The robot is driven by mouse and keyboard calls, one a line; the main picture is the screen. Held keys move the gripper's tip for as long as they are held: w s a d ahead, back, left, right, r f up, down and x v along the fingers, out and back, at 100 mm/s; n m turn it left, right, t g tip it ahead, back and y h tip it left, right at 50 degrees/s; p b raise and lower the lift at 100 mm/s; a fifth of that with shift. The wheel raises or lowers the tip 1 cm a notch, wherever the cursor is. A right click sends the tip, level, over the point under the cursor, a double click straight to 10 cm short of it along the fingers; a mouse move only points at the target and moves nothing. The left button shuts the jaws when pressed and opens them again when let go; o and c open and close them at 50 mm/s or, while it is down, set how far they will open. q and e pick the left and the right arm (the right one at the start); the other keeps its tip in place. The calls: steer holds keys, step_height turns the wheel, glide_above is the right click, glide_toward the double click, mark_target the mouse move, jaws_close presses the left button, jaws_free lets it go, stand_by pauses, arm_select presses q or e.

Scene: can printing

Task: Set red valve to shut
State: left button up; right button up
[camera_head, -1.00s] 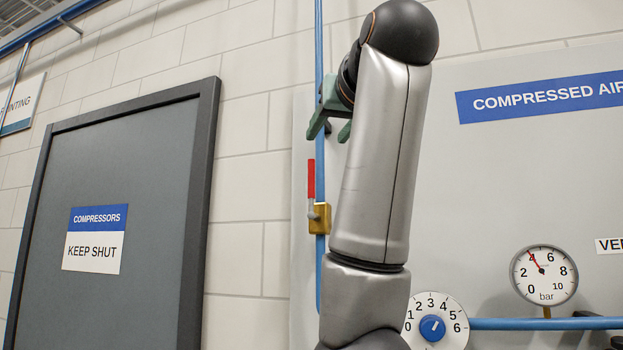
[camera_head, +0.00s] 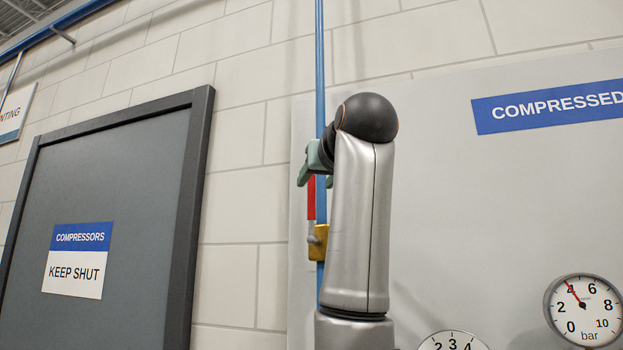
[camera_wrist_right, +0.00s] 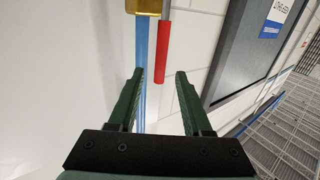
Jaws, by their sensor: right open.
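The red valve has a red lever handle (camera_head: 311,200) and a brass body (camera_head: 319,243) on a vertical blue pipe (camera_head: 320,80). The handle points straight up, alongside the pipe. My right gripper (camera_head: 314,175) is at the handle's upper end and hides its top. In the right wrist view the gripper (camera_wrist_right: 160,73) is open, and the free end of the red handle (camera_wrist_right: 163,50) shows between the fingertips. I cannot tell whether a finger touches it. The brass body also shows at the top of that view (camera_wrist_right: 144,6). My left gripper is not in view.
A grey door (camera_head: 110,190) marked "COMPRESSORS KEEP SHUT" is to the left. A pressure gauge (camera_head: 585,308) and a partly cut-off numbered dial (camera_head: 452,342) are at the lower right. A blue "COMPRESSED" sign (camera_head: 550,108) is on the pale panel.

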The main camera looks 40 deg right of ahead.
mark_target(313, 185)
steer(key=shift+p+x, duration=0.65)
steer(key=shift+x, duration=1.75)
jaws_close()
